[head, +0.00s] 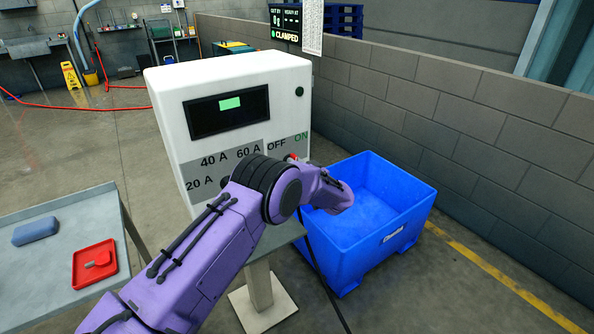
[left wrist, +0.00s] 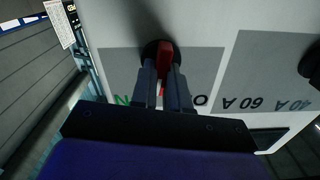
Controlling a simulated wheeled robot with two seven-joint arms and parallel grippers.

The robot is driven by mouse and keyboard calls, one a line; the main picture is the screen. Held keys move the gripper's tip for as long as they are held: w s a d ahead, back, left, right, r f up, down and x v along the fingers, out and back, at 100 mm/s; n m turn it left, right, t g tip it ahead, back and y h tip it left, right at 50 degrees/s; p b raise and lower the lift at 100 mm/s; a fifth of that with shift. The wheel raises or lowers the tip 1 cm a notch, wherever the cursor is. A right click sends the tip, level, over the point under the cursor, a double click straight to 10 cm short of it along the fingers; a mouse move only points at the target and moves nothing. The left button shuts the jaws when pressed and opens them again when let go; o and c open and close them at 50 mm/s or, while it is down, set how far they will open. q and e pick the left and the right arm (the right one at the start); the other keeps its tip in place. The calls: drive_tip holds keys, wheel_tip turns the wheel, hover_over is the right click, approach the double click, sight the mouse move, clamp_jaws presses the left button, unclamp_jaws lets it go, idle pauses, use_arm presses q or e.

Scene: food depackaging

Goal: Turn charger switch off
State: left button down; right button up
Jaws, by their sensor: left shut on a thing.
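The charger (head: 165,100) is a white cabinet with a dark display lit by a green patch. Its front carries a grey label panel reading 20 A, 40 A, 60 A, OFF and a green ON. The red switch handle (left wrist: 166,52) sits on a round black base between the OFF and ON labels, upside down in the left wrist view. A bit of red (head: 291,157) shows in the head view below those labels. My left gripper (left wrist: 165,72) is shut on the handle, one dark finger on each side. My purple arm hides most of the gripper in the head view. My right gripper is not in view.
A blue bin (head: 415,217) stands right of the charger, close to my left wrist. A grey table (head: 60,270) at the left holds a red tray (head: 78,272) and a blue object (head: 36,231). A sign (head: 286,22) behind reads CLAMPED. A block wall bounds the right.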

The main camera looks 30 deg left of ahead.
use_arm(q)
drive_tip(key=shift+s+a+f+n+b, duration=0.1)
drive_tip(key=shift+n+b, duration=1.35)
drive_tip(key=shift+n, duration=0.6)
drive_tip(key=shift+s+n+b, duration=0.1)
drive_tip(key=shift+n+b, duration=1.35)
drive_tip(key=shift+n, duration=0.6)
drive_tip(key=c, duration=1.1)
unclamp_jaws()
drive_tip(key=b+v, duration=0.2)
drive_tip(key=v, duration=0.8)
drive_tip(key=shift+s+d+b, duration=0.15)
drive_tip(key=shift+d+b, duration=0.15)
